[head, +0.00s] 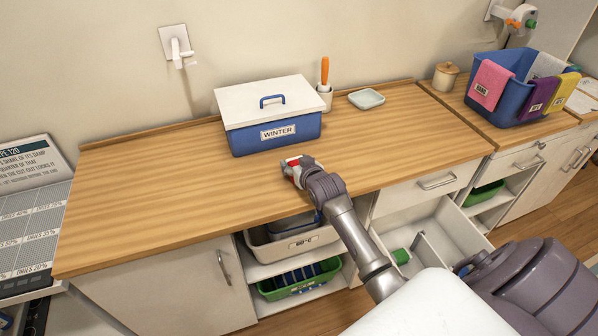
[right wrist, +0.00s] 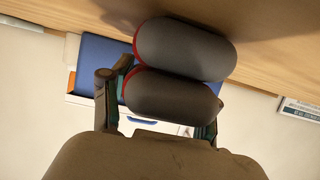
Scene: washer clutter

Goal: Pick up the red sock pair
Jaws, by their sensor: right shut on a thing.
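The red sock pair (head: 292,173) shows as a small patch of red at the tip of my right gripper (head: 300,168), just in front of the blue WINTER box. In the right wrist view the pair appears as two rounded rolls (right wrist: 182,48), dark grey on the near side with red along the edges. My right gripper (right wrist: 160,105) has its fingers on either side of the lower roll and is shut on the pair. The pair is close to the wooden worktop; whether it touches it I cannot tell. My left gripper is not in view.
The blue WINTER box (head: 277,139) with a white lid (head: 240,100) stands behind my right gripper. A cup (head: 325,97) with an orange-handled tool and a pale dish (head: 366,98) are further back. The worktop (head: 160,190) is clear to the left. An open drawer (head: 445,235) is below right.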

